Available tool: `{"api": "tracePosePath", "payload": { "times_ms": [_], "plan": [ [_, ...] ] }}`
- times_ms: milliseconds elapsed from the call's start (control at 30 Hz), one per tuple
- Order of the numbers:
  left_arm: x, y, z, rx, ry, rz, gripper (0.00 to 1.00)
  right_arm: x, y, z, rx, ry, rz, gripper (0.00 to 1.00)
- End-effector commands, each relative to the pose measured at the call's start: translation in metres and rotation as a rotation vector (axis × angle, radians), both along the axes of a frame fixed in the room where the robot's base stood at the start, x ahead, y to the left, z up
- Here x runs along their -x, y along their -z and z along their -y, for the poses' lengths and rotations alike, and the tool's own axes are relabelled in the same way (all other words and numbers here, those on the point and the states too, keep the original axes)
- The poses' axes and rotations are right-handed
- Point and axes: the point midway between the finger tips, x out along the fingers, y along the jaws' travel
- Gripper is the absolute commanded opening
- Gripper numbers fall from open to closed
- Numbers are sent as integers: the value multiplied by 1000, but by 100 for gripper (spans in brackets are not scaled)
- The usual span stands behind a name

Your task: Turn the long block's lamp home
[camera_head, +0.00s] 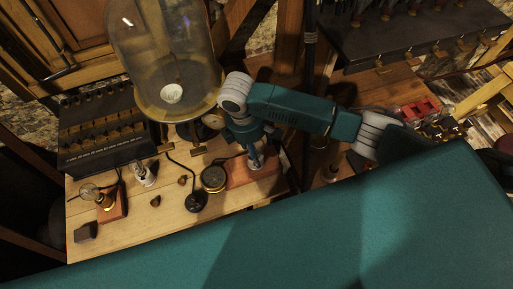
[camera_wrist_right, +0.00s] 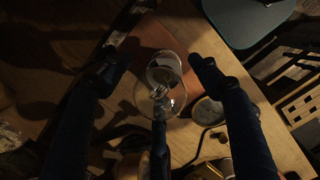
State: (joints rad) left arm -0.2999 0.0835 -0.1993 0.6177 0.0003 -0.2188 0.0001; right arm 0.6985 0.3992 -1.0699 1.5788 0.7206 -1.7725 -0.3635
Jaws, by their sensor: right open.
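The long block (camera_head: 238,174) is a reddish wooden base near the right end of the table in the head view. In the right wrist view, its brown surface (camera_wrist_right: 142,48) lies under a clear glass lamp (camera_wrist_right: 164,70). My right gripper (camera_head: 256,160) reaches down over this block. In the wrist view its two dark fingers (camera_wrist_right: 157,72) stand apart, one on each side of the lamp, with gaps showing. The gripper hides most of the lamp in the head view. How far the lamp is seated cannot be told. My left gripper is not in view.
A round black-and-brass piece (camera_head: 214,179) sits close left of the block. A tall glass jar (camera_head: 165,60) stands behind. A smaller lamp block (camera_head: 110,206), a loose bulb (camera_head: 145,174) and a dark battery rack (camera_head: 100,130) are further left. Bare tabletop (camera_head: 150,222) shows in front.

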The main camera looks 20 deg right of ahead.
Motion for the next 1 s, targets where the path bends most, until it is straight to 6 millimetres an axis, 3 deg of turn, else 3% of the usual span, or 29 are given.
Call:
{"api": "tracePosePath", "payload": {
  "times_ms": [500, 700, 1000],
  "plan": [
    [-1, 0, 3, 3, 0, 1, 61, -5, -98, -16, -2, -2, 5, 62],
    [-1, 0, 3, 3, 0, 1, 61, -4, -111, -18, -1, 0, 1, 62],
    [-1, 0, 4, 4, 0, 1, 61, -4, -112, -18, -1, 0, 0, 62]
  ]
}}
